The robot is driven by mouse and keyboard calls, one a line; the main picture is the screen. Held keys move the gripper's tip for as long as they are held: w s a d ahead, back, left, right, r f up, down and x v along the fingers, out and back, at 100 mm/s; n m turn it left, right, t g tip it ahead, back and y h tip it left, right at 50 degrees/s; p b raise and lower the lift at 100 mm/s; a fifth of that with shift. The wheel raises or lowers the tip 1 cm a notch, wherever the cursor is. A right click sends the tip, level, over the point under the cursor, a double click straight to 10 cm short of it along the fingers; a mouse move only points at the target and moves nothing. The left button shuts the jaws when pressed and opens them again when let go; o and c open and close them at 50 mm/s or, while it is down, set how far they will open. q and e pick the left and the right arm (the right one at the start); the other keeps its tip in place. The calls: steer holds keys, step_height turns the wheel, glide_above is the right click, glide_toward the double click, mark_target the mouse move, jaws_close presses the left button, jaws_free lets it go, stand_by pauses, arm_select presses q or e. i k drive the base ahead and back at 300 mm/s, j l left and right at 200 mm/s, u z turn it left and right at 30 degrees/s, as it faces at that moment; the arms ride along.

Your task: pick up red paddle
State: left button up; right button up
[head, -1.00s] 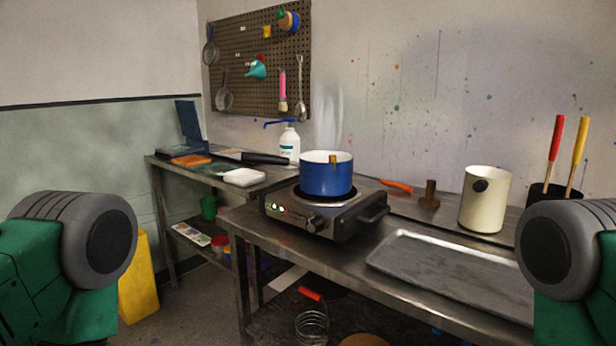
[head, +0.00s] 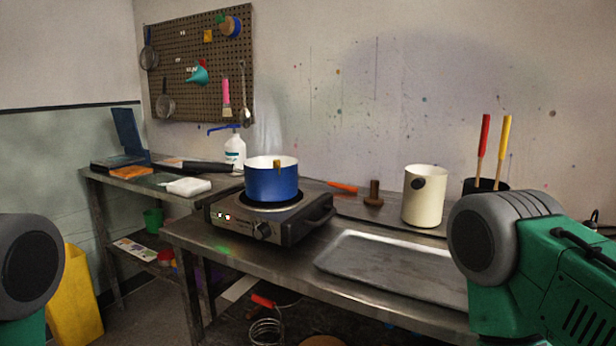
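The red paddle (head: 484,136) stands upright in a black container (head: 485,185) at the right of the metal table. Only its red handle and part of a pale shaft show; its lower end is hidden inside the container. A yellow-handled paddle (head: 503,138) stands just right of it in the same container. My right arm's green and grey links stand in front of the container and hide its lower part. My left arm's grey joint shows at the left edge. Neither gripper shows in the head view.
A steaming blue pot (head: 271,182) sits on a hot plate (head: 262,222). A cream pitcher (head: 424,197) stands left of the black container, with a wooden block (head: 373,193) beside it. A grey tray (head: 340,266) lies along the table's front. A yellow bin (head: 76,300) stands at lower left.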

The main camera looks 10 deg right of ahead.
mark_target(486, 118)
steer(key=z, duration=1.05)
